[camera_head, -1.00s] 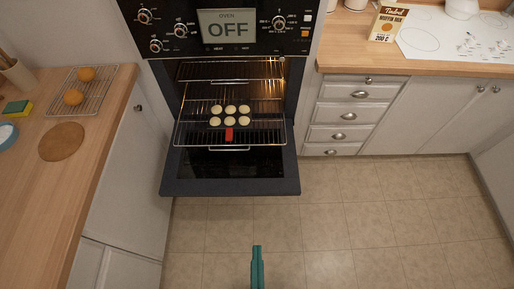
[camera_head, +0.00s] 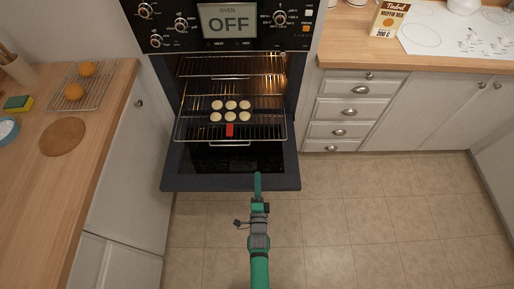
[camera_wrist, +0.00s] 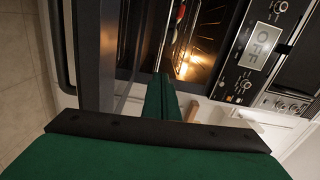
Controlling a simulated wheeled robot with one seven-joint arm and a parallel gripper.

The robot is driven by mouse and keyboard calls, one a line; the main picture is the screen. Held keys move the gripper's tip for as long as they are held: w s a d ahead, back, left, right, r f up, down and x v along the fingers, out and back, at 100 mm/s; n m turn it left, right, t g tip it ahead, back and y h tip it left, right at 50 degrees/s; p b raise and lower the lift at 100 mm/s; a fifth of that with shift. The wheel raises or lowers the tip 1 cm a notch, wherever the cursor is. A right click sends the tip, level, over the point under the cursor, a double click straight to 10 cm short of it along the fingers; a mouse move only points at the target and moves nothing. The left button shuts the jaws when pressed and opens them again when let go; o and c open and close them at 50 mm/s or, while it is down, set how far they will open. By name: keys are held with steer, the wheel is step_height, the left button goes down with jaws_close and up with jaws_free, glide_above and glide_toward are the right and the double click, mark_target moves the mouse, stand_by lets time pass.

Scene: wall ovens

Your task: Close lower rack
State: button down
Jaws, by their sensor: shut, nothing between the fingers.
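The oven (camera_head: 229,22) stands with its door (camera_head: 230,184) folded down and open. The lower rack (camera_head: 188,132) is pulled out over the open door. It carries several round pale dough pieces (camera_head: 231,105) and has a red tag (camera_head: 229,130) at its front. An upper rack (camera_head: 200,68) sits inside the cavity. My gripper (camera_head: 257,177) is shut and empty, at the front edge of the open door in the head view and apart from the rack's front. In the wrist view my gripper's green fingers (camera_wrist: 161,95) are together and point toward the lit oven interior.
Drawers (camera_head: 352,108) and a counter with a muffin mix box (camera_head: 388,18) stand on the right. The tiled floor (camera_head: 350,215) is clear.

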steer(key=w, duration=0.2)
steer(key=shift+w+m, duration=0.3)
steer(key=shift+m, duration=0.1)
steer(key=w, duration=1.3)
steer(key=shift+f, duration=0.1)
steer(key=shift+w+a, duration=0.15)
steer(key=shift+w, duration=0.05)
